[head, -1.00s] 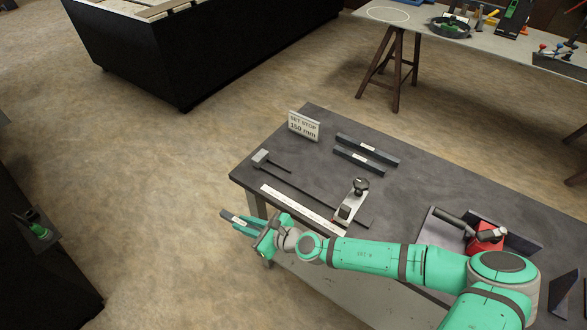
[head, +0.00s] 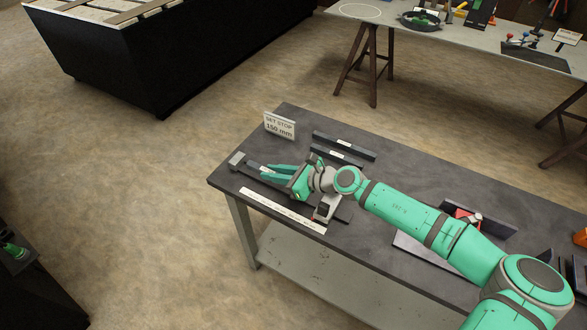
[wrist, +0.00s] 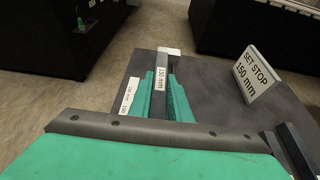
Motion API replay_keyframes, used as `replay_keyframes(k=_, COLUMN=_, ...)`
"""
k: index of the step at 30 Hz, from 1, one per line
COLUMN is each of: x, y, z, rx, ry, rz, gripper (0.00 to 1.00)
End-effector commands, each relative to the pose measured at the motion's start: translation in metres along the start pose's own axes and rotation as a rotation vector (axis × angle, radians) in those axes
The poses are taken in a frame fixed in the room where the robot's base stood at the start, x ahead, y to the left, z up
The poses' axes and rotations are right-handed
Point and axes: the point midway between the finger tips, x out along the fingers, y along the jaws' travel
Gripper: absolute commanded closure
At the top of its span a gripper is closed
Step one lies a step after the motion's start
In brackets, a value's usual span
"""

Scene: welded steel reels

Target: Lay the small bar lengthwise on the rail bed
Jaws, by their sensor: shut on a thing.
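My gripper (head: 266,172) is shut on the small dark bar (head: 253,166), over the left part of the table. In the wrist view the bar (wrist: 161,88) lies between the green fingers (wrist: 160,95) and carries a white "150 mm" label. The bar points along the rail bed (head: 341,216) toward the grey end block (head: 237,159), which also shows in the wrist view (wrist: 170,51). The arm and fingers hide much of the rail. I cannot tell whether the bar touches the bed. The sliding stop (head: 326,208) sits partly hidden below my wrist.
A white scale strip (head: 283,210) runs along the table's front edge. A "SET STOP 150 mm" sign (head: 280,125) stands at the back left corner. Two longer dark bars (head: 345,145) (head: 332,155) lie behind the gripper. A red tool (head: 467,214) is at the right.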

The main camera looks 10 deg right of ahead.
Motion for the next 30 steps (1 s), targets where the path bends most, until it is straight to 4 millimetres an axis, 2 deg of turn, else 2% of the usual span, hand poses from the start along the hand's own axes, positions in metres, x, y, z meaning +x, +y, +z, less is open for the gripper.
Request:
replay_keyframes(k=8, x=-0.002, y=-0.008, z=0.004, rx=0.000, ry=-0.002, rz=0.001, gripper=1.00)
replay_keyframes(k=21, x=0.008, y=-0.007, z=-0.017, rx=0.000, ry=-0.003, rz=0.002, gripper=1.00)
replay_keyframes(k=30, x=0.009, y=-0.007, z=-0.021, rx=-0.001, ry=-0.002, rz=0.000, gripper=1.00)
